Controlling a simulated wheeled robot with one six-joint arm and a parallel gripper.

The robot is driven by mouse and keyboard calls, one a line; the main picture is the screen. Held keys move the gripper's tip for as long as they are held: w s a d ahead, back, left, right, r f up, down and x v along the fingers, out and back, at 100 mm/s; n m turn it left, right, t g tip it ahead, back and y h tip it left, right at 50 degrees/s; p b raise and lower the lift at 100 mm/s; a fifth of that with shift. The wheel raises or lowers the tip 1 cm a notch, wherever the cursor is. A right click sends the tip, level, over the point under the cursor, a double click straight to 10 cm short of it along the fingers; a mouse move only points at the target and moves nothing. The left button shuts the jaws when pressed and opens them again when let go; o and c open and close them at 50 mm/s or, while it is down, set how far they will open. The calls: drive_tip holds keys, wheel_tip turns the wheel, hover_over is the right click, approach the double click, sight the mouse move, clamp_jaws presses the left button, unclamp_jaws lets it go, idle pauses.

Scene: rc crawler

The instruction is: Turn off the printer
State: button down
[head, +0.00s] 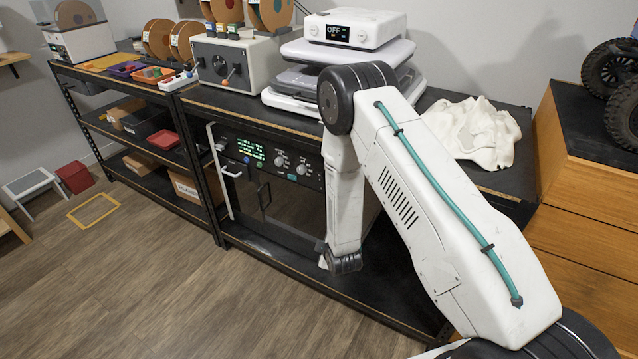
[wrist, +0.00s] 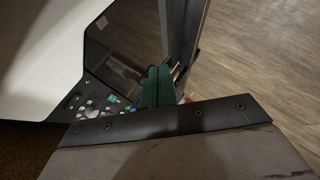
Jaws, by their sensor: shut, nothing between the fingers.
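A white layered machine (head: 345,50) stands on the black bench in the head view. I take it for the printer, but cannot be sure. Its small front display (head: 338,33) reads OFF. My arm crosses in front of its lower right part. My gripper (wrist: 155,86) shows in the wrist view as two green fingers, shut together and empty. Its fingertips are hidden behind my arm in the head view. Beside the fingers in the wrist view is a dark panel with knobs and lit marks (wrist: 98,104). Whether the fingers touch anything, I cannot tell.
Under the bench is a black oven-like unit (head: 255,200) with a green display, knobs and a handle. A grey box (head: 237,62) with a dial and spools stands left of the white machine. A crumpled white cloth (head: 472,133) lies right.

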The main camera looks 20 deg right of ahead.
drive_tip(key=w+r+n+t, duration=0.5)
drive_tip(key=r+n+t, duration=0.1)
drive_tip(key=r+t, duration=0.3)
drive_tip(key=shift+r, duration=0.8)
approach(320, 177)
drive_tip(key=w+a, duration=0.4)
drive_tip(key=shift+w+d+r, duration=0.3)
drive_tip(key=shift+w+d, duration=0.35)
drive_tip(key=shift+w, duration=0.05)
drive_tip(key=shift+w+d+r, duration=0.3)
drive_tip(key=shift+w+d, duration=0.35)
drive_tip(key=shift+w, duration=0.1)
drive_tip(key=shift+a, duration=0.15)
